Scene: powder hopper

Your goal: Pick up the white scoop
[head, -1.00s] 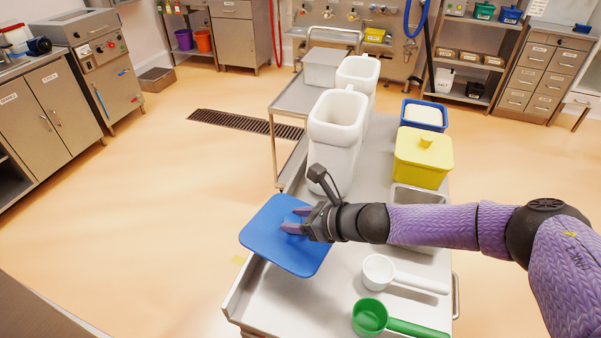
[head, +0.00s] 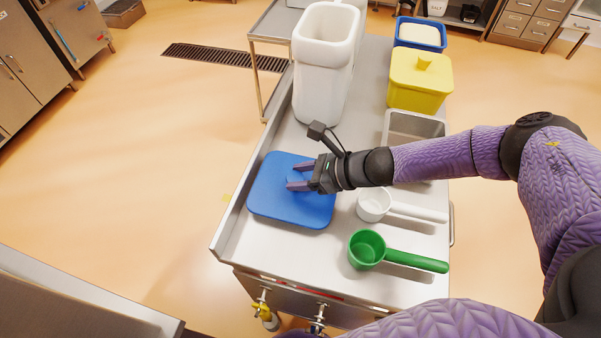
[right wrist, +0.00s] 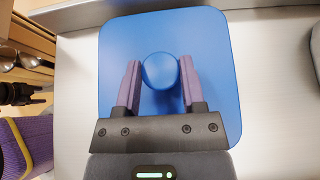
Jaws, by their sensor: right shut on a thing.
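The white scoop (head: 374,205) lies on the steel bench, its handle pointing right, just in front of my right forearm. My right gripper (head: 298,177) is to the left of the scoop and is shut on the round knob (right wrist: 160,70) of a blue lid (head: 275,205). In the right wrist view the two purple fingers touch the knob from both sides. The lid looks flat on the bench or very close to it; I cannot tell which. My left gripper is not in view.
A green scoop (head: 366,250) lies in front of the white one. A steel pan (head: 413,126), a yellow lidded tub (head: 420,80) and a blue tub of white powder (head: 420,34) stand behind. A tall white hopper (head: 323,75) stands at the back left.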

